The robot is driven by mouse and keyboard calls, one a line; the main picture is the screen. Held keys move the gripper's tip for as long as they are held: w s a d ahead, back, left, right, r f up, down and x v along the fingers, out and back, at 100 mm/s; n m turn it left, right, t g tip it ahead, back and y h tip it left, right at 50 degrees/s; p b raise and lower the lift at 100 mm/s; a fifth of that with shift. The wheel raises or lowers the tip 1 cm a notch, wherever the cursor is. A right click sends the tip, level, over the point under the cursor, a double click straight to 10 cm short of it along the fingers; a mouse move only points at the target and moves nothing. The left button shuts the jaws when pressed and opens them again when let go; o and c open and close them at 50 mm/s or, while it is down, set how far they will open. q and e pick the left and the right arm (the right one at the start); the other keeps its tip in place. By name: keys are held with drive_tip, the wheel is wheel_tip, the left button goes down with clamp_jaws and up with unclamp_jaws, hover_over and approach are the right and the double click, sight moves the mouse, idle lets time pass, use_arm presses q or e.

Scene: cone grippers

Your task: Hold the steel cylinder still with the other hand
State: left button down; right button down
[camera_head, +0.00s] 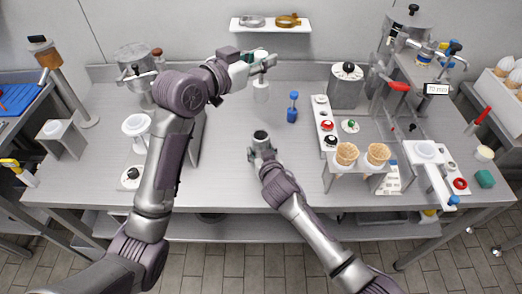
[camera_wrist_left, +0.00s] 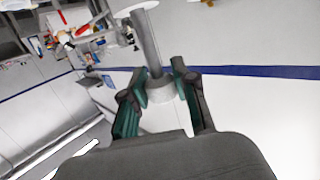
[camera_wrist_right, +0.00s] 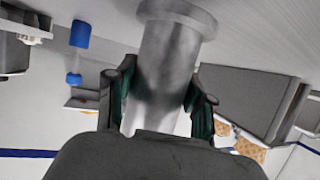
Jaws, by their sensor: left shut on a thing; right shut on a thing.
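The steel cylinder (camera_head: 260,136) has a dark open top and stands near the middle front of the table in the head view. My right gripper (camera_head: 264,152) is shut around its side. In the right wrist view the cylinder (camera_wrist_right: 165,70) has a wide rim and sits between both fingers. My left gripper (camera_head: 263,63) is higher, beyond the cylinder, and shut on a grey rod. In the left wrist view the rod (camera_wrist_left: 150,45) has a thick collar between the fingertips and a pale disc at its far end.
A blue bottle-like object (camera_head: 292,108) stands right of the cylinder. Further right are a panel with coloured knobs (camera_head: 326,124) and two cones in a holder (camera_head: 347,154). A wall shelf (camera_head: 271,26) is behind my left gripper. The table around the cylinder is clear.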

use_arm(q)
drive_tip(key=shift+w+d, duration=0.1)
drive_tip(key=shift+d, duration=0.05)
use_arm(e)
drive_tip(key=shift+w+d, duration=0.1)
drive_tip(key=shift+d, duration=0.05)
drive_tip(key=shift+n+y, duration=0.8)
drive_tip(key=shift+y, duration=0.2)
drive_tip(key=shift+g, duration=0.3)
idle(0.7)
drive_tip(key=shift+c, duration=2.1)
unclamp_jaws()
